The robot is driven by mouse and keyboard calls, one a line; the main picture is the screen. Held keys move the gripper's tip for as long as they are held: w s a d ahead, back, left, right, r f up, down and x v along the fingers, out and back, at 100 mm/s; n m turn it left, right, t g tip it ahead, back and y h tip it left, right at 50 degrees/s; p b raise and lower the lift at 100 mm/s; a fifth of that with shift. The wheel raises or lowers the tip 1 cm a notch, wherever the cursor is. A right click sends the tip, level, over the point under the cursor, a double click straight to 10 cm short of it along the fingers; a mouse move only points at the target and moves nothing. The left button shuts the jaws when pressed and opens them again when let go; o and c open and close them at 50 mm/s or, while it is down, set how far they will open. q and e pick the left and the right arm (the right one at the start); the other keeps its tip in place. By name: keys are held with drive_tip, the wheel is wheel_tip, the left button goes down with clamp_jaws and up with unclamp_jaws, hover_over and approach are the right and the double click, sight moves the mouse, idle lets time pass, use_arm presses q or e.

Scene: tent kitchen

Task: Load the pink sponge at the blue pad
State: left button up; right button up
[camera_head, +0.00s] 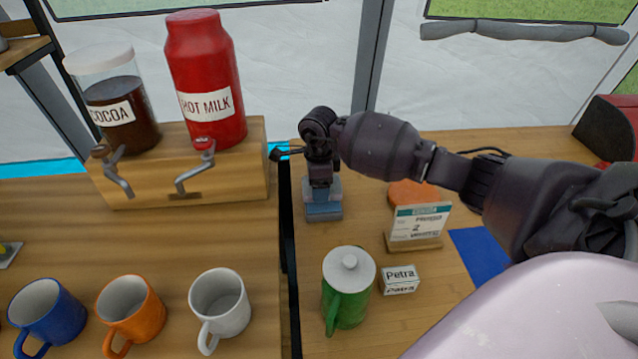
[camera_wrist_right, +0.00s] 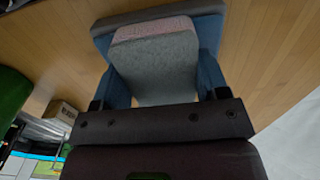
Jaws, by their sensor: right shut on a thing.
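My right gripper (camera_head: 322,195) points down at the back of the counter. In the right wrist view it (camera_wrist_right: 160,95) is shut on a block with a grey face and a pink strip at its far edge, which I take as the pink sponge (camera_wrist_right: 155,27). Blue pieces flank the block; I cannot tell if they are fingers or a holder. In the head view the sponge cannot be told apart from the blue-grey shape under the wrist. The blue pad (camera_head: 477,258) lies flat on the counter at right, apart from the gripper. My left gripper is not in view.
An orange round thing (camera_head: 408,193) is behind the card. A wooden dispenser stand (camera_head: 230,170) is left.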

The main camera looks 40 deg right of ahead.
drive_tip(key=shift+r+p, duration=0.7)
drive_tip(key=shift+r, duration=1.15)
drive_tip(key=shift+r+p, duration=0.6)
drive_tip(key=shift+r, duration=1.05)
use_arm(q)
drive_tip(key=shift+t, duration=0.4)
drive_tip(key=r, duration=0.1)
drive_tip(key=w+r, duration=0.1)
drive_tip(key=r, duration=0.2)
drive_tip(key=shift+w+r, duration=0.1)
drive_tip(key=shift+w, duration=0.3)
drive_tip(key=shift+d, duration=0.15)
use_arm(e)
drive_tip(key=shift+n, duration=0.3)
